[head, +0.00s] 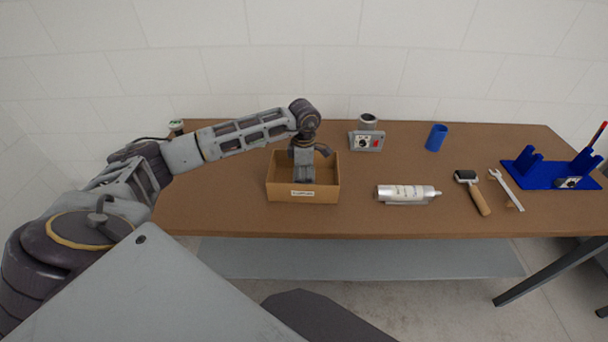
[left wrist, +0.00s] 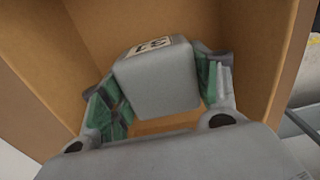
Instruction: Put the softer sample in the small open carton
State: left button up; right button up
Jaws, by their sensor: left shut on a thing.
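The small open carton (head: 302,196) is brown cardboard with a white label on its front and stands on the table, left of the middle. My left gripper (head: 304,170) reaches down into it from above. In the left wrist view, the gripper (left wrist: 160,92) has its green-padded fingers on both sides of a grey block-shaped sample (left wrist: 158,80) with a printed label on one face. The gripper is shut on this sample, inside the carton's walls (left wrist: 262,45). I cannot tell whether the sample touches the carton floor. No second sample can be made out. My right gripper is out of view.
A grey device (head: 366,141), a metal cup (head: 368,121) and a blue cup (head: 436,137) stand behind. A blue rack (head: 545,172) is far right.

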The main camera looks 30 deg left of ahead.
pick_arm(q)
jog(key=shift+f, duration=0.15)
jog(key=o, duration=0.5)
jog(key=shift+c, duration=0.2)
jog(key=o, duration=0.3)
jog(key=shift+o, duration=0.2)
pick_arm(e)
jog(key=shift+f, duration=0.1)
pick_arm(q)
jog(key=shift+r, duration=0.2)
